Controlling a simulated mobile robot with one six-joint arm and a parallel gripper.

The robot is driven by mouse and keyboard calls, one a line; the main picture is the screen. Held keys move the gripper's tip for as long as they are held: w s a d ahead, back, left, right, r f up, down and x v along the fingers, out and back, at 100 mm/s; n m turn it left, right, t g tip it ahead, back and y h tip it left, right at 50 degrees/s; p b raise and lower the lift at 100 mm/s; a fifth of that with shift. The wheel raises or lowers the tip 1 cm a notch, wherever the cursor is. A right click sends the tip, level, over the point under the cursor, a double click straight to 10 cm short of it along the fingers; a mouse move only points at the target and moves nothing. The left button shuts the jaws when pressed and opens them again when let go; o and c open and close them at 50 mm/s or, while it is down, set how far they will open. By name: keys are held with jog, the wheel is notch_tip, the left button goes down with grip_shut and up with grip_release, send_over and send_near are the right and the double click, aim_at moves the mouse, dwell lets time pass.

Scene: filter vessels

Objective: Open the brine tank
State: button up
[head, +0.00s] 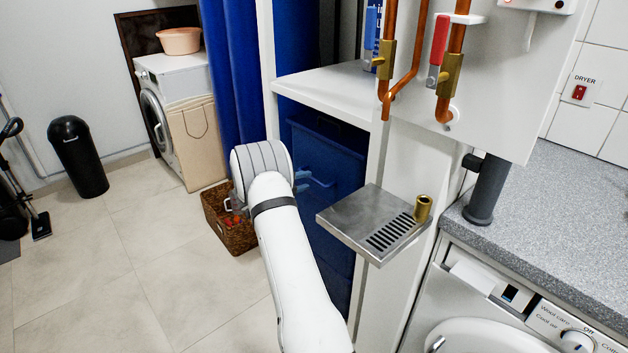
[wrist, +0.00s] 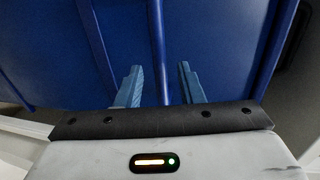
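The brine tank appears to be the dark blue bin (head: 335,158) under the white shelf in the head view. Its blue face (wrist: 215,45) fills most of the wrist view, with raised ribs or edges. My gripper (head: 304,181) is at the tank's front in the head view, partly hidden behind my own arm. In the wrist view my gripper (wrist: 160,68) is open, its two light blue fingers apart. A narrow blue bar or rib runs between the fingers. I cannot tell whether they touch it. The tank looks closed.
A metal drip tray (head: 370,222) with a brass fitting juts out right of my arm. The white shelf (head: 330,92) and copper pipes (head: 404,70) are above. A wicker basket (head: 232,232) stands on the floor beside the tank. The floor at left is mostly clear.

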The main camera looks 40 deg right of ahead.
aim_at(310, 179)
jog(key=shift+x, duration=2.15)
jog(key=shift+c, duration=0.3)
grip_shut()
